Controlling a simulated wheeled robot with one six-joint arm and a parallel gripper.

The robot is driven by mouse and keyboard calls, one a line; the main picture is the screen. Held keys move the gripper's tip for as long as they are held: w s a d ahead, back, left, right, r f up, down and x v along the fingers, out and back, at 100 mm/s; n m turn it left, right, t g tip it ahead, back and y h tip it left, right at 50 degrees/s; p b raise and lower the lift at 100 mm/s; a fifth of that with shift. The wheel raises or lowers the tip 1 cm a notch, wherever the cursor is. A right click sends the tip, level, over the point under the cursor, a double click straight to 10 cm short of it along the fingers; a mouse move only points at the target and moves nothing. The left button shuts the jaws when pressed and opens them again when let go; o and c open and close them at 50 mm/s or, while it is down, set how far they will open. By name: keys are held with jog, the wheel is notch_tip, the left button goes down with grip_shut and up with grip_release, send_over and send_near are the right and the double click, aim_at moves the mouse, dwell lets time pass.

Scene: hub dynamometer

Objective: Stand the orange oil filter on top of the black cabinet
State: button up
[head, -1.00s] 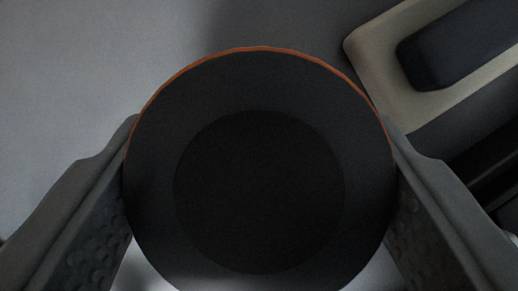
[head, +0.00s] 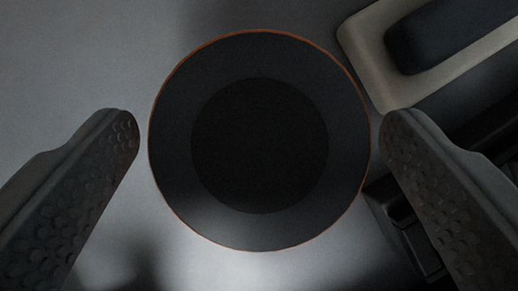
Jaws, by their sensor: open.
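The orange oil filter (head: 260,225) shows as a round dark end face with a thin orange rim, in the middle of the head view. Its face points at my camera and hides the rest of it. My gripper (head: 260,135) is open, with one finger on each side of the filter. There is a small gap at the left finger, and a narrower gap at the right finger. A pale grey surface lies behind the filter; I cannot tell whether it belongs to the black cabinet, which I cannot make out for sure.
A beige frame with a dark inset (head: 378,50) is at the upper right, close to the filter's edge in the picture. Dark block-like parts (head: 405,225) lie at the right, partly behind the right finger. The left side is clear grey surface.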

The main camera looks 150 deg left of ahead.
jog(key=v, duration=1)
jog(key=shift+r, duration=0.25)
jog(key=shift+s+a, duration=0.1)
jog(key=shift+s, duration=0.05)
jog(key=s+a+r+n+t+y, duration=0.1)
jog(key=s+a+r+n+t, duration=0.3)
jog(key=s, duration=0.8)
jog(key=s+a+r+t+y, duration=0.15)
jog(key=s+a+r, duration=0.4)
jog(key=s, duration=0.65)
jog(key=s+a+f+t, duration=0.1)
jog(key=s+a+t, duration=0.1)
jog(key=s, duration=0.6)
jog(key=s+a+f+n+t, duration=0.1)
jog(key=s+f+t, duration=0.1)
jog(key=s, duration=0.7)
jog(key=s+a+f+n+t, duration=0.1)
jog(key=s+a+f+t, duration=0.1)
jog(key=s, duration=0.6)
jog(key=shift+s+a+f+y, duration=0.25)
jog(key=shift+a+y, duration=0.1)
jog(key=shift+y, duration=0.1)
jog(key=o, duration=0.3)
jog(key=shift+w, duration=0.1)
